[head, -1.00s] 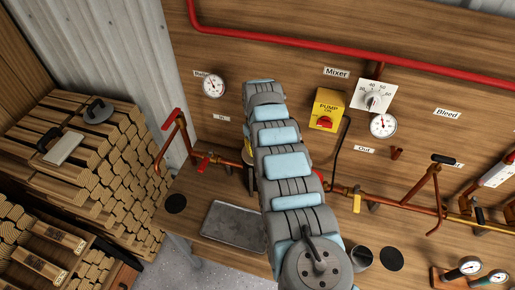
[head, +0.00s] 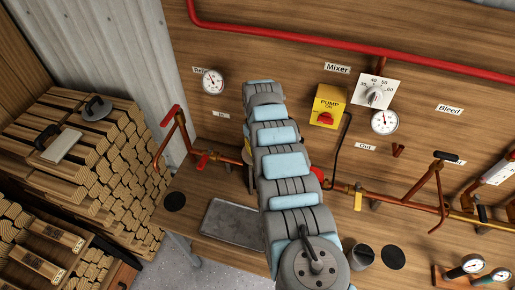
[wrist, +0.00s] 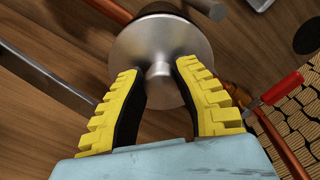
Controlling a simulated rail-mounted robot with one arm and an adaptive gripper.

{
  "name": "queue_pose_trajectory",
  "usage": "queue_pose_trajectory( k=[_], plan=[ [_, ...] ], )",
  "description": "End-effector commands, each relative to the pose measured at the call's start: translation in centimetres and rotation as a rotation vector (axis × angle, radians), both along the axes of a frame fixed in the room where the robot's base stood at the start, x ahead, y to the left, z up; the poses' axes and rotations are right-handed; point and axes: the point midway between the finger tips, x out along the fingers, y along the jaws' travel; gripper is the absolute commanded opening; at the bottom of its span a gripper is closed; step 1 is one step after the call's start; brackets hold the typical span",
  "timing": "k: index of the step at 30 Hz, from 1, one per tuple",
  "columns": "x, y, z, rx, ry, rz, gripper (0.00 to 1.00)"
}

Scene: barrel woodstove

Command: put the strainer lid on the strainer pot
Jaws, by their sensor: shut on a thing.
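My gripper (wrist: 160,74), with yellow ribbed fingers, is shut on the small knob of a shiny metal disc, the strainer lid (wrist: 137,45), in the wrist view. The lid's face with the knob is toward the camera. What lies directly beneath the lid is hidden, so I cannot tell whether it touches anything. A brass-coloured upright part (head: 247,153) on the pipe line, possibly the strainer pot, shows just left of my arm in the head view, mostly covered. My gripper and the lid are hidden behind my arm there.
A copper pipe with red-handled valves (head: 202,161) runs along the wooden wall. A grey tray (head: 232,222) and a dark cup (head: 363,256) are on the bench. Stacked firewood (head: 110,150) stands at left. A yellow pump switch (head: 328,106) is on the wall.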

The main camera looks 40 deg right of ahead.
Motion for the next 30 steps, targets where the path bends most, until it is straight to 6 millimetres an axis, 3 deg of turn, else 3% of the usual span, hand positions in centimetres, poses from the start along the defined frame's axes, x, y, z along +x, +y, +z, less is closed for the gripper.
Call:
queue_pose_trajectory(
  k=[30],
  plan=[
    [0.0,0.0,-1.1,0.000,-0.001,-0.001,0.00]
  ],
)
